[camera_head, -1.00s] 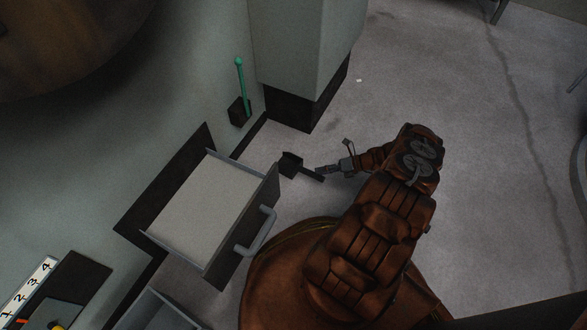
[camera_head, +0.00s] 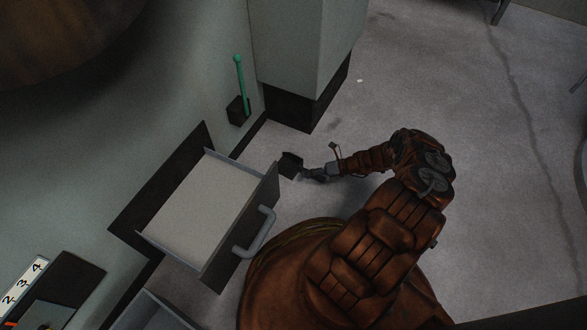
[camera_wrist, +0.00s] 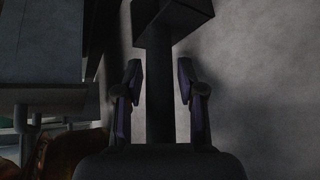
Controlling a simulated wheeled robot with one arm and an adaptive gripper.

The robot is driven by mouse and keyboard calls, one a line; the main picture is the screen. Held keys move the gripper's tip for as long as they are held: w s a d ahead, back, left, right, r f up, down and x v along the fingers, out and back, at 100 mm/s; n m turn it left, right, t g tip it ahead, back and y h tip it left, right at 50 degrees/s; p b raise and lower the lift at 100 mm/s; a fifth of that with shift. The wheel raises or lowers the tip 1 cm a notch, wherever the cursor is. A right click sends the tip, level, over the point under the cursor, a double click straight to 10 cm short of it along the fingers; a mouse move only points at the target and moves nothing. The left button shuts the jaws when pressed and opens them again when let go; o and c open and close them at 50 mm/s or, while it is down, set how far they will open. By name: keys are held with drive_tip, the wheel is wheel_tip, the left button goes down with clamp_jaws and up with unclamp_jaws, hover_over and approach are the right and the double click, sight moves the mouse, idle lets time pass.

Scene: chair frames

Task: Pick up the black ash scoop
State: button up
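The black ash scoop (camera_head: 290,163) lies on the floor just right of the open drawer, in the head view. Its handle runs right toward my gripper (camera_head: 314,174), which covers much of it. In the wrist view the scoop (camera_wrist: 172,22) shows its square pan at the top and its handle running down the middle. My gripper (camera_wrist: 160,82) is open there, with one finger on each side of the handle. A gap shows between each finger and the handle.
The open drawer (camera_head: 204,203) with its grey handle (camera_head: 256,232) juts out close to the scoop. A pillar (camera_head: 302,65) stands behind, and a green-handled lever (camera_head: 240,85) is on the wall.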

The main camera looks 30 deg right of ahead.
clamp_jaws()
idle(0.4)
